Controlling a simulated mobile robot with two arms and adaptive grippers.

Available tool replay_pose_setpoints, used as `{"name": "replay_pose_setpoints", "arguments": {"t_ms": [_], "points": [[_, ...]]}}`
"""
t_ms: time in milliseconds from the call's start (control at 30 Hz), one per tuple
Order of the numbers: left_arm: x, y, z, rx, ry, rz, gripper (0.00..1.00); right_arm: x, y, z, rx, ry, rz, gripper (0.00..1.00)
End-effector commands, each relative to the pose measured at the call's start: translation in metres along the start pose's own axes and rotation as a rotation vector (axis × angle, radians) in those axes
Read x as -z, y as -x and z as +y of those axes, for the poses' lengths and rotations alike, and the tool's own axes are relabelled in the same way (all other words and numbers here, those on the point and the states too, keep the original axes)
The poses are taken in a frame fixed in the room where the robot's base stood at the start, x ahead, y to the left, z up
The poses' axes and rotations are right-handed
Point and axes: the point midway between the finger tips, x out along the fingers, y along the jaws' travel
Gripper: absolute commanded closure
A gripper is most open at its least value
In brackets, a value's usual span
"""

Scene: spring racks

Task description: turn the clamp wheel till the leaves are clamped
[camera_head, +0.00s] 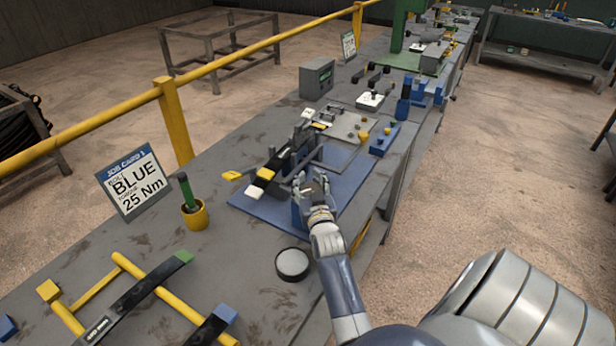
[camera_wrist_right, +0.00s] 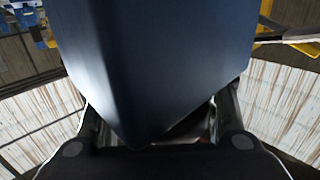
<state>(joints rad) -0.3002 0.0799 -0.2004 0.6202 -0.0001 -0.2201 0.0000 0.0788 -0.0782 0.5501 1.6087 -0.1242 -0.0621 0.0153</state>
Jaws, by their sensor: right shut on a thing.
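The clamp fixture stands on a blue base plate (camera_head: 262,207) on the long bench, with grey upright parts (camera_head: 297,145). Dark leaves (camera_head: 272,170) with yellow and white ends lie in it, pointing to the lower left. In the right wrist view a dark blue body (camera_wrist_right: 155,65) fills the middle, between the fingers. My left gripper is out of view.
A yellow cup (camera_head: 195,216) with a green-handled tool, a job card (camera_head: 133,184) reading blue, 25 Nm, and a round dark-rimmed pot (camera_head: 292,264) stand nearby. A yellow rack (camera_head: 163,294) with leaves is at the lower left. A grey box (camera_head: 316,78) stands behind.

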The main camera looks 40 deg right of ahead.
Motion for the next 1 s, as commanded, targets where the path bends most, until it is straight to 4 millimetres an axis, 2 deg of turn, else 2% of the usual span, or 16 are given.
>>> {"name": "replay_pose_setpoints", "arguments": {"t_ms": [33, 433, 467, 500, 533, 1000], "points": [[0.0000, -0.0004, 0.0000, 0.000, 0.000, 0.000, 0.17, -0.0075, 0.0022, -0.0012, 0.001, -0.002, -0.015, 0.80], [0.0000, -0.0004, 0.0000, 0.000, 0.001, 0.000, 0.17, -0.0079, 0.0023, -0.0013, 0.001, -0.003, -0.016, 0.80], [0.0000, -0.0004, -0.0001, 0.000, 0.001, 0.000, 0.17, -0.0079, 0.0022, -0.0013, 0.001, -0.003, -0.017, 0.49], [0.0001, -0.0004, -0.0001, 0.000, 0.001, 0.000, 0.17, -0.0076, 0.0021, -0.0012, 0.001, -0.003, -0.016, 0.40], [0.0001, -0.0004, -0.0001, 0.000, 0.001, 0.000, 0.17, -0.0073, 0.0020, -0.0012, 0.001, -0.003, -0.015, 0.35], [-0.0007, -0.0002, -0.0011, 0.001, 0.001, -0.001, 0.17, -0.0022, 0.0012, -0.0002, 0.000, -0.001, -0.005, 0.35]]}}
